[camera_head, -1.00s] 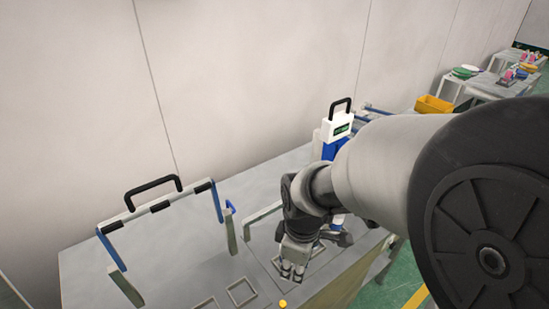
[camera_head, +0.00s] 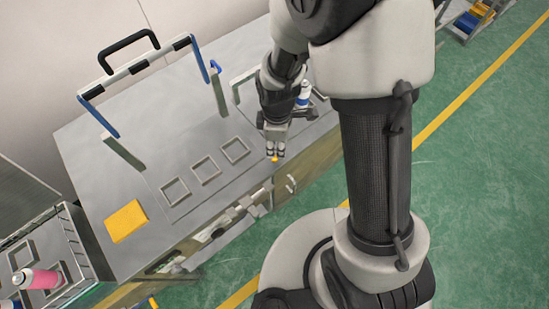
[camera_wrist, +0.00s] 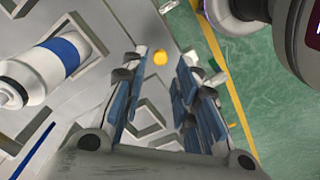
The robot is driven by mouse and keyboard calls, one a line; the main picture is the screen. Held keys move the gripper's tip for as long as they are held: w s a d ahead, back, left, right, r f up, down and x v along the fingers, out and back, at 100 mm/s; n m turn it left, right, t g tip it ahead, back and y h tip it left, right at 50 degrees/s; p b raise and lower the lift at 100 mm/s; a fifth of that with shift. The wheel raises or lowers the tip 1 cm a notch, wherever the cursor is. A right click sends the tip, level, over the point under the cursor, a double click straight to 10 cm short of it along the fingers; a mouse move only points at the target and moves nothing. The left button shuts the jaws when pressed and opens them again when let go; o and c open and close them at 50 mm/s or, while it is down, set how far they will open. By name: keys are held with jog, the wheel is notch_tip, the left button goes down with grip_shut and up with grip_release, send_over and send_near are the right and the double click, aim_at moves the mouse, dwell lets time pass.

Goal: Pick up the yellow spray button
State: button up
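The yellow spray button (camera_head: 275,159) is a small round yellow piece near the front edge of the grey table. My gripper (camera_head: 274,151) points down right above it in the head view, and its fingertips partly overlap the button there. In the wrist view the button (camera_wrist: 160,58) shows in the gap between the two blue-padded fingers, near their tips. My gripper (camera_wrist: 160,75) is open, with clear space on both sides of the button. I cannot tell the exact height of the fingertips over it.
A white and blue can (camera_wrist: 48,70) stands beside my gripper. Square frames (camera_head: 205,169) lie flat on the table. A yellow block (camera_head: 125,221) lies at left. A handled frame (camera_head: 140,65) stands behind. A pink can (camera_head: 40,279) is in a side rack.

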jog(key=shift+a+f+b, duration=0.15)
jog(key=shift+f+b, duration=0.4)
jog(key=shift+f, duration=1.05)
jog(key=shift+a+f+b, duration=0.15)
jog(key=shift+f+b, duration=0.35)
jog(key=shift+f, duration=1.05)
jog(key=shift+r, duration=0.1)
jog(key=shift+c, duration=0.2)
jog(key=c, duration=0.4)
